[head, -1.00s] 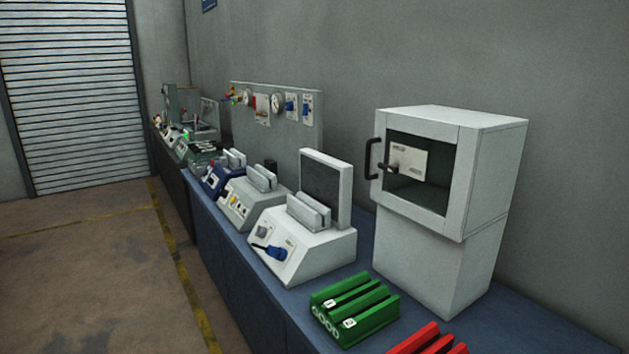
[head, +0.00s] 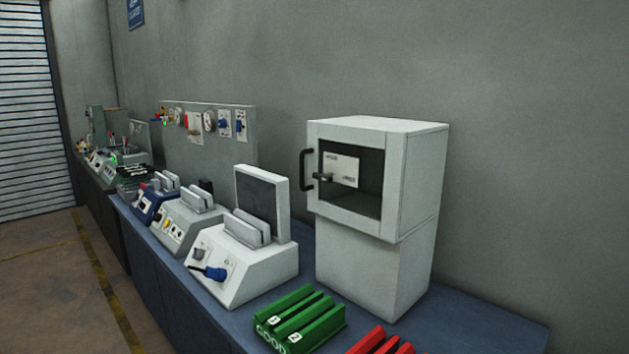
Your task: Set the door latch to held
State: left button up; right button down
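A white cabinet (head: 420,185) with a windowed door stands on a white pedestal at the right of the bench. Its door looks closed and has a dark bar handle (head: 305,168) at its left edge. A small dark latch lever (head: 323,177) sits beside a white label plate (head: 342,170) on the door's window area. The lever points roughly sideways; the plate's lettering is too small to read. Neither of my grippers shows in the head view.
A blue bench (head: 480,318) runs along the grey wall. A green rack (head: 300,320) and a red rack (head: 380,342) lie in front of the cabinet. A white device with a blue lever (head: 210,272) stands left of it. The floor at the left is clear.

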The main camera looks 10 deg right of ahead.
aim_at(328, 177)
jog(key=i+j+z, duration=0.25)
jog(key=z, duration=0.15)
jog(key=i+j+z, duration=0.35)
